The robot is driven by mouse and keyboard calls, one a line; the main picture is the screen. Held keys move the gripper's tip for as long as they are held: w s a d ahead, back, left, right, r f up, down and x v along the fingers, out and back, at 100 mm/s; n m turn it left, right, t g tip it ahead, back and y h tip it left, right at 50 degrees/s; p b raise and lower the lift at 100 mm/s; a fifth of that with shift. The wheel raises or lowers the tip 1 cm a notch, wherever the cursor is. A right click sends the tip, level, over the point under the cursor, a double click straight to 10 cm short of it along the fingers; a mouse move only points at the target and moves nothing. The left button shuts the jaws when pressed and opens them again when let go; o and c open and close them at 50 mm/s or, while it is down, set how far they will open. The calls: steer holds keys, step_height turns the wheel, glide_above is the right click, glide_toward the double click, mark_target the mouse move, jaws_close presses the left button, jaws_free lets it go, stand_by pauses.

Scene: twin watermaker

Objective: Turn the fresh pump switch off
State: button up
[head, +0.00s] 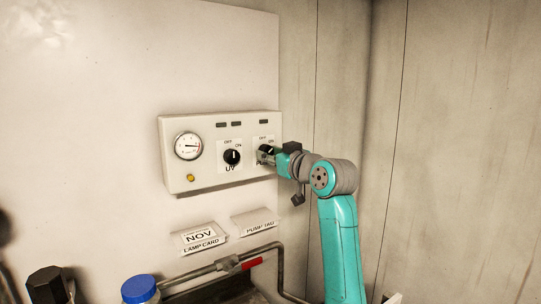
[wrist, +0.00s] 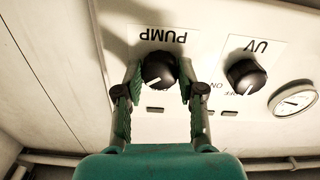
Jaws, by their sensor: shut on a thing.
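The pump switch is a round black knob (wrist: 158,70) with a white pointer mark, on a label that reads PUMP, upside down in the wrist view. Its pointer there points down and slightly left; its ON and OFF words are hidden or unreadable in that view. In the head view the pump knob (head: 265,149) is at the right end of the white control panel (head: 208,178), partly covered by my gripper (head: 275,156). My gripper (wrist: 160,75) has one finger on each side of the knob and is shut on it.
A matching UV knob (head: 232,157) is close beside the pump knob, with a round gauge (head: 188,146) and a yellow lamp (head: 190,178) farther left. Below are a lamp card (head: 199,238), a pump tag (head: 255,222), a pipe with a red valve handle (head: 252,264) and a blue-capped bottle (head: 139,288).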

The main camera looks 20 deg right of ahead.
steer(key=n, duration=1)
steer(key=shift+n, duration=0.4)
stand_by(0.4)
steer(key=o, duration=1.1)
steer(key=shift+o, duration=0.2)
steer(key=v, duration=1.2)
